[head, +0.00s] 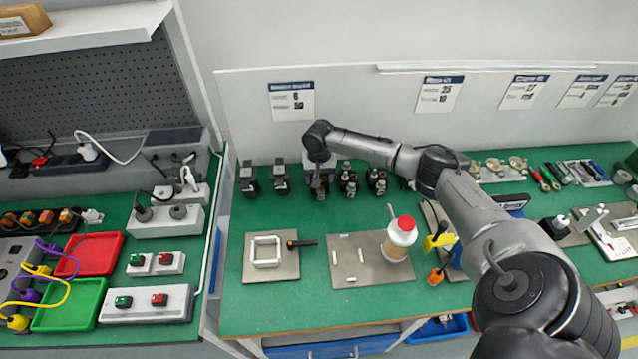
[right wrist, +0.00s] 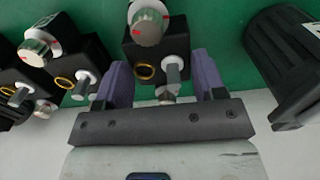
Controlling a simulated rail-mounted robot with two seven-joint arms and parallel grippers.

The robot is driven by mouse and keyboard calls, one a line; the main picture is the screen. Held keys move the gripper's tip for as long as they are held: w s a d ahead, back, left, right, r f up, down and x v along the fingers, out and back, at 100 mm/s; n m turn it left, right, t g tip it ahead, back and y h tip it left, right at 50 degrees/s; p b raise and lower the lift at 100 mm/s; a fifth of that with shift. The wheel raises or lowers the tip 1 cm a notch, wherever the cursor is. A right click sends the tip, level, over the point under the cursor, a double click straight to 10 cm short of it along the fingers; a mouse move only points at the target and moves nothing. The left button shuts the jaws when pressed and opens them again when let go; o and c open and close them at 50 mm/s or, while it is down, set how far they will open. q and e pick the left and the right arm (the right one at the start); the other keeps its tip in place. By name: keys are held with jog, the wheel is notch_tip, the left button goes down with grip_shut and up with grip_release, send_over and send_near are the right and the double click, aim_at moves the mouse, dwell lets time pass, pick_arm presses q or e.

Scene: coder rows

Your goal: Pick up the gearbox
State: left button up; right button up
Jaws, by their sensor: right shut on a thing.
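My right gripper (head: 319,178) is at the back of the green bench, pointing down into a row of dark parts. In the right wrist view its purple fingers (right wrist: 162,70) are shut on a black block (right wrist: 178,48) with a silver knob, a gold ring and a metal stub. The block stands between the fingers over the green top. I cannot tell from its look alone whether it is the gearbox. In the head view the gripper mostly hides it. My left gripper is not in view.
A ridged black part (right wrist: 280,60) stands close on one side; similar knobbed blocks (right wrist: 78,48) stand on the other. Dark parts (head: 249,180) continue the row. Two plates (head: 272,272) and a red-capped bottle (head: 398,240) are in front. Bench between row and plates is clear.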

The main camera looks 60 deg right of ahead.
jog(key=shift+r, duration=0.1)
jog(key=shift+r, duration=0.35)
notch_tip(320, 180, up, 4)
jog(key=shift+f+p, duration=0.25)
jog(key=shift+p, duration=0.55)
jog(key=s+d+r+p, duration=0.6)
jog(key=d+r, duration=0.2)
jog(key=r, duration=0.1)
jog(key=s+a+f+p, duration=0.1)
jog(key=s+a+p, duration=0.6)
jog(key=a+p, duration=0.7)
jog(key=s+a+f+p, duration=0.1)
jog(key=s+a+p, duration=0.6)
jog(key=a+p, duration=0.65)
jog(key=shift+w+d+f+b, duration=0.1)
jog(key=shift+d+f+b, duration=0.15)
jog(key=shift+f, duration=0.6)
jog(key=shift+w+d+f+b, duration=0.15)
jog(key=shift+d+f, duration=0.15)
jog(key=shift+f, duration=0.6)
jog(key=shift+d+f+b, duration=0.2)
jog(key=shift+d+f, duration=0.05)
jog(key=shift+f, duration=0.6)
